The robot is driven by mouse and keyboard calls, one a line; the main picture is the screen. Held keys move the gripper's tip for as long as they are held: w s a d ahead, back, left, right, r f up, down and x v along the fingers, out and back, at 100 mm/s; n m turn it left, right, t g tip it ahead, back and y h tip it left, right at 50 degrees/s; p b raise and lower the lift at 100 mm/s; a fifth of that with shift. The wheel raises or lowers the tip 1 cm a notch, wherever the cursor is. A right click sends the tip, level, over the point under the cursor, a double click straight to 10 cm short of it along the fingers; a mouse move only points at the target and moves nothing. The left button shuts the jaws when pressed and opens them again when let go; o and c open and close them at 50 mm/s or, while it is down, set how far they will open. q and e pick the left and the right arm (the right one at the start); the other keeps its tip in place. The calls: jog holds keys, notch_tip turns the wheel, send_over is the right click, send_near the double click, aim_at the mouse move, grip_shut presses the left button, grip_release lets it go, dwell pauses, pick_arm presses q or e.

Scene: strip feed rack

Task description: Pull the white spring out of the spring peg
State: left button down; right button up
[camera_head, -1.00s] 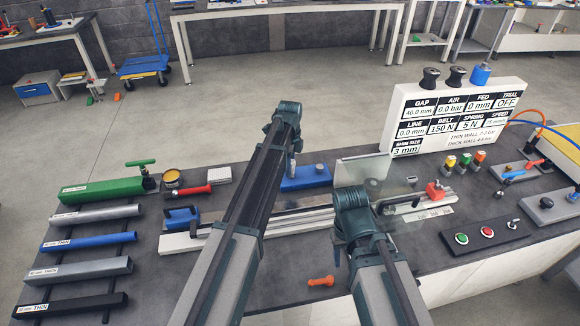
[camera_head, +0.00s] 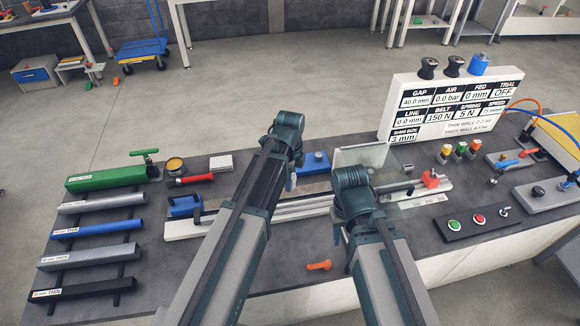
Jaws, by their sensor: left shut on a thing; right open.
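My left gripper (camera_head: 290,182) points down at the middle of the bench, beside a blue block (camera_head: 318,168) with a small grey knob on top. Its wrist covers most of the fingers. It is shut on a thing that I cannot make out. My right gripper (camera_head: 340,234) is open, low over the front of the bench, and its fingers are mostly behind its wrist. I cannot pick out the white spring or the spring peg with certainty; my arms cover part of the bench.
A long rail (camera_head: 300,209) runs behind my arms. A clear panel (camera_head: 362,158) stands behind the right wrist. Several tubes (camera_head: 97,228) lie on a rack at left. A sign board (camera_head: 398,120), capped posts (camera_head: 460,150) and a button box (camera_head: 490,229) are at right. An orange part (camera_head: 319,266) lies in front.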

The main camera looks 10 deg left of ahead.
pick_arm(q)
jog(key=shift+s, duration=0.4)
jog(key=shift+r+p, duration=1.5)
jog(key=shift+p, duration=0.05)
jog(key=shift+r, duration=0.1)
jog(key=shift+r+p, duration=1.45)
jog(key=shift+p, duration=0.05)
notch_tip(320, 180, up, 3)
jog(key=p, duration=0.3)
